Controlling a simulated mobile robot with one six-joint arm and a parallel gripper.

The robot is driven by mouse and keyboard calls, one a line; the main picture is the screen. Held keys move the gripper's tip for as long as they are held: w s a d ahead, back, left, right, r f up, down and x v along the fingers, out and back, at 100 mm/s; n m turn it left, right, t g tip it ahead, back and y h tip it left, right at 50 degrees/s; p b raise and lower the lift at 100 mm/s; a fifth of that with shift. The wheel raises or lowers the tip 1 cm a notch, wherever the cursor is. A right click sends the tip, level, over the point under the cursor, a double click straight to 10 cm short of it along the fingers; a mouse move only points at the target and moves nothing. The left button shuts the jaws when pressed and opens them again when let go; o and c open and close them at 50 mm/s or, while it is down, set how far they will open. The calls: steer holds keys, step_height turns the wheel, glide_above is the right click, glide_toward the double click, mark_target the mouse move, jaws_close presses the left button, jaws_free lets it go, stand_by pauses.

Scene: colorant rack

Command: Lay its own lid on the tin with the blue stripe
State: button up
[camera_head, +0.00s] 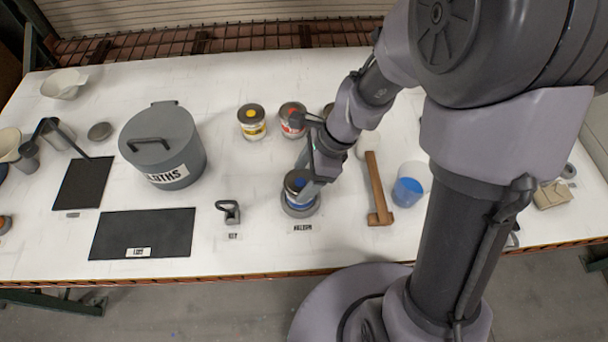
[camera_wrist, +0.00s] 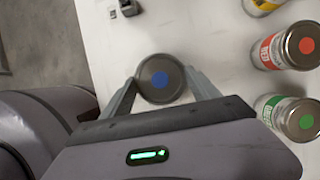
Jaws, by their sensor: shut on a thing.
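The tin with the blue stripe (camera_head: 297,197) stands upright in a round grey base (camera_head: 301,211) near the table's front edge, in the head view. A grey lid with a blue dot (camera_wrist: 160,79) is between my fingertips in the wrist view. My gripper (camera_wrist: 161,82) is shut on this lid from both sides. In the head view my gripper (camera_head: 305,181) is directly at the tin's top, with the lid over it. I cannot tell whether the lid rests on the rim or is slightly above it. The lid hides the tin's mouth.
Tins with yellow (camera_head: 252,130), red (camera_head: 287,128) and green (camera_wrist: 271,108) stripes stand behind, lidded. An empty black mat (camera_head: 120,230) and a grey bucket (camera_head: 180,150) are further left.

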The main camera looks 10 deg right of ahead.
steer(key=shift+f, duration=0.25)
steer(key=o, duration=1.4)
steer(key=shift+c, duration=0.2)
steer(key=p+v, duration=0.6)
steer(key=v, duration=1.2)
steer(key=s+a+f+n+t+h+b, duration=0.1)
steer(key=s+f+n+t+b, duration=0.4)
steer(key=s+n+b, duration=0.6)
steer(key=n+h+b, duration=0.1)
steer(key=n+b, duration=0.2)
steer(key=shift+s+t+h+b, duration=0.2)
steer(key=shift+t+h+b, duration=0.1)
steer(key=shift+t, duration=0.1)
